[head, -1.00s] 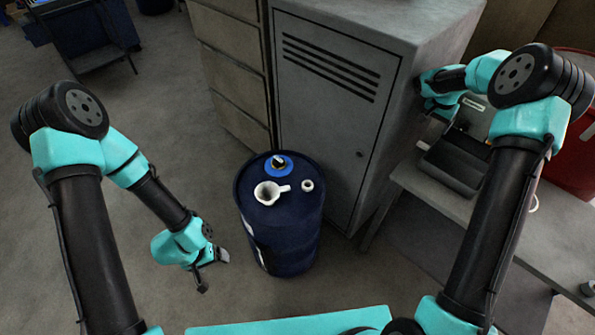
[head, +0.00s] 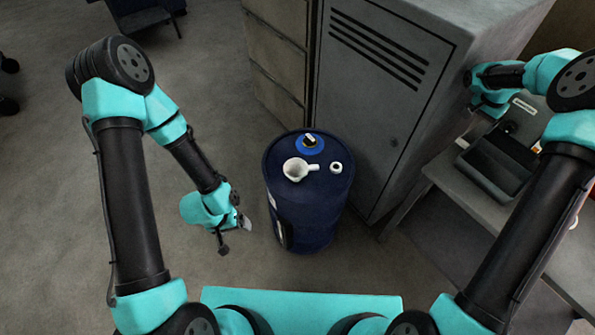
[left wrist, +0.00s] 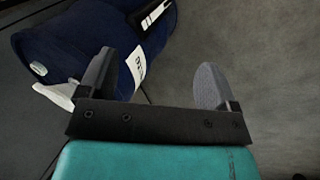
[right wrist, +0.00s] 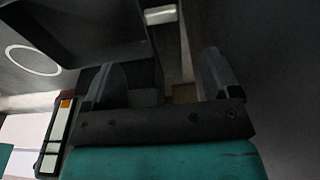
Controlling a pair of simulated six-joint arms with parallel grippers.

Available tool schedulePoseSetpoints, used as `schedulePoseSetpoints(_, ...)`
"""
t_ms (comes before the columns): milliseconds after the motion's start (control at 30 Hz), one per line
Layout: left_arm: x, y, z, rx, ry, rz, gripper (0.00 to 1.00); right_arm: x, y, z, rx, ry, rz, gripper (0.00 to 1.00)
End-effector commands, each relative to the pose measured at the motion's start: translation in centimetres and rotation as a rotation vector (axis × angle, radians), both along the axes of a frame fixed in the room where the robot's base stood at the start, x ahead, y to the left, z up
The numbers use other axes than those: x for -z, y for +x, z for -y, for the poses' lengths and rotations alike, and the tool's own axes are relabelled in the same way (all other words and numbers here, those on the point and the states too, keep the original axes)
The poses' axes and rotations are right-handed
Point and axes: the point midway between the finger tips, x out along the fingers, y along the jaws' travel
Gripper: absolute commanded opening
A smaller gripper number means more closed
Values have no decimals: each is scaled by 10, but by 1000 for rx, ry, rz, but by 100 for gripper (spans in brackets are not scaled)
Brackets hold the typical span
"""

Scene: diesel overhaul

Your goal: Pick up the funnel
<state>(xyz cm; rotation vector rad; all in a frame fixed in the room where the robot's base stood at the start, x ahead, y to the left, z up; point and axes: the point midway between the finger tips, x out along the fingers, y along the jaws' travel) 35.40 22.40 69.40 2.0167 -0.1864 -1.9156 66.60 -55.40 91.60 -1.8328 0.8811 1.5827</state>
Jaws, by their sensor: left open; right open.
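The white funnel (head: 295,169), with a stub pointing right, lies on top of the dark blue drum (head: 325,213). My left gripper (head: 235,238) is open and empty, left of the drum and below its top. In the left wrist view, the open fingers (left wrist: 155,80) show beside the drum's side (left wrist: 90,35). A white piece that looks like the funnel (left wrist: 55,95) is partly hidden behind the left finger. My right gripper (right wrist: 160,85) is open and empty, far from the funnel, over by the bench on the right; its fingers are hard to make out in the head view.
A white ring (head: 335,168) and a blue disc with a dark and white cap (head: 309,143) share the drum top. A grey locker (head: 375,110) stands close behind. A bench (head: 440,182) with a dark tray (head: 492,172) is at right.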

Motion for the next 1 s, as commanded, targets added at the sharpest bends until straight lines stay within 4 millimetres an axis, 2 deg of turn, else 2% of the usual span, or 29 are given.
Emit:
schedulePoseSetpoints(333, 0, 0, 0, 0, 0, 0, 84, 0, 0, 0, 0, 0, 0, 83)
schedulePoseSetpoints(400, 0, 0, 0, 0, 0, 0, 78, 0, 0, 0, 0, 0, 0, 83)
schedulePoseSetpoints(733, -1, 4, 1, 7, -3, 3, 78, 3, -1, -3, -14, 8, 4, 83)
schedulePoseSetpoints(867, -8, 21, 7, 43, -17, 13, 78, 15, -4, -16, -78, 44, 28, 83)
schedulePoseSetpoints(1000, -26, 59, 18, 128, -30, 30, 78, 39, -14, -46, -213, 111, 92, 83)
